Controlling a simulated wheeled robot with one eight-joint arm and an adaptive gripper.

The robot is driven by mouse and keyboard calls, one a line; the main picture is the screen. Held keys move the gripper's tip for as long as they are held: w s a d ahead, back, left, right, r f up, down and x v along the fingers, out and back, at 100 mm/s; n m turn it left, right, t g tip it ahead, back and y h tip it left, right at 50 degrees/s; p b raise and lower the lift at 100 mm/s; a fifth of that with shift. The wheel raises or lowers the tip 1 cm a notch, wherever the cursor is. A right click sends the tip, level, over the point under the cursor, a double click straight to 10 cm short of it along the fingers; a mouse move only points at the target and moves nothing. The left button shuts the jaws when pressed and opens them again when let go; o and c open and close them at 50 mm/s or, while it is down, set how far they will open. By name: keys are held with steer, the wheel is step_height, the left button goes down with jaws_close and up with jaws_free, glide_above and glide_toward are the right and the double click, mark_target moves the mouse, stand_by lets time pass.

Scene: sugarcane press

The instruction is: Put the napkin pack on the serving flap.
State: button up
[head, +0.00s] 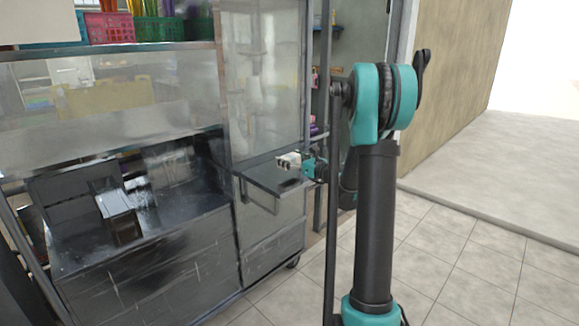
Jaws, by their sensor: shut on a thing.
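My gripper (300,166) is a small teal and dark shape near the middle of the head view. It is shut on a small whitish thing, which appears to be the napkin pack (287,160). The serving flap (266,180) is a dark flat shelf on the front of the metal cart. The pack is over the flap in the picture. I cannot tell whether it touches the flap or is held just above it. The fingertips are too small to make out clearly.
The metal cart with glass panels fills the left side. A box-like metal part (119,212) stands on its dark lower counter (165,232). Coloured baskets (110,27) stand on top. A dark post (323,90) stands beside the flap. Tiled floor (450,250) is clear at right.

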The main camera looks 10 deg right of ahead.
steer(key=shift+f, duration=1.6)
steer(key=o, duration=1.2)
steer(key=shift+f, duration=0.1)
